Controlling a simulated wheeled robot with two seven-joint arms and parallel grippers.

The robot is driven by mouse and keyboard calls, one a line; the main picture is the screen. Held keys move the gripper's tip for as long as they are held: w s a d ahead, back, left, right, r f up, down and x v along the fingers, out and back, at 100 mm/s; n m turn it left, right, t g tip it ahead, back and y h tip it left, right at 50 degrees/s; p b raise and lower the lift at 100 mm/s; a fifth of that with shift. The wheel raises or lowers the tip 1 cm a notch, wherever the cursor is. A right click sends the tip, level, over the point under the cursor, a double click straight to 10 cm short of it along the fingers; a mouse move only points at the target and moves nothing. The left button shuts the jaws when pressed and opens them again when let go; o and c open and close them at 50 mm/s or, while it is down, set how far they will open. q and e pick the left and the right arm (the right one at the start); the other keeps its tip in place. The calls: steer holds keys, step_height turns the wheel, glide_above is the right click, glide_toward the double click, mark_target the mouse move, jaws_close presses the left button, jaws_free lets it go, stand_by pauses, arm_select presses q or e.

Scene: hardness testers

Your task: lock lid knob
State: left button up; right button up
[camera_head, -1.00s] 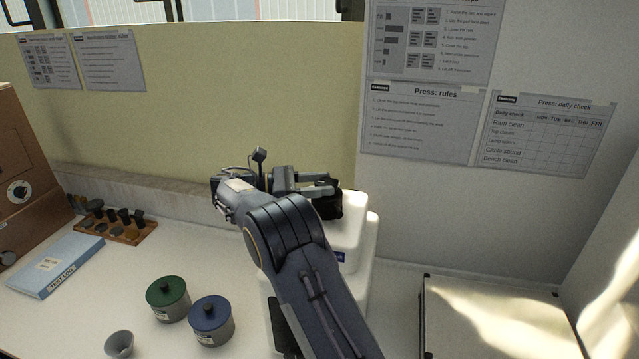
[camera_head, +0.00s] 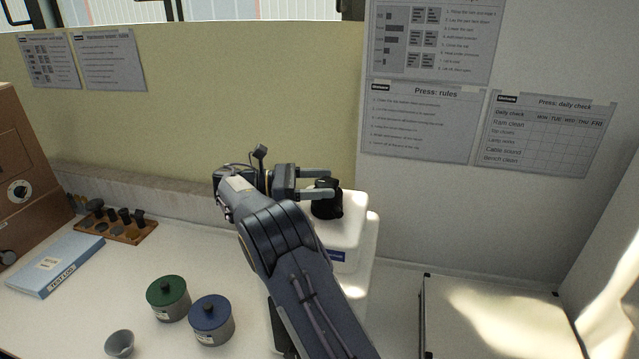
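A white machine (camera_head: 350,232) with a rounded lid stands right of the picture's middle, partly hidden behind my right arm. A black knob (camera_head: 327,200) sits on top of its lid. My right gripper (camera_head: 316,182) is at the knob with its two fingers spread apart, pointing right. One finger passes along the far side of the knob and the other along its near left side. I cannot tell whether either finger touches it. My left gripper is not in view.
A green-lidded jar (camera_head: 168,298), a blue-lidded jar (camera_head: 212,320) and a small grey cup (camera_head: 120,344) stand on the bench at the left. A blue book (camera_head: 56,264) and a wooden rack (camera_head: 118,228) lie farther back. A pale box (camera_head: 495,318) is at the right.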

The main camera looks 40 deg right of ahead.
steer(key=v, duration=0.7)
steer(key=shift+w+a, duration=0.25)
steer(key=shift+a, duration=0.1)
steer(key=shift+f, duration=0.15)
stand_by(0.6)
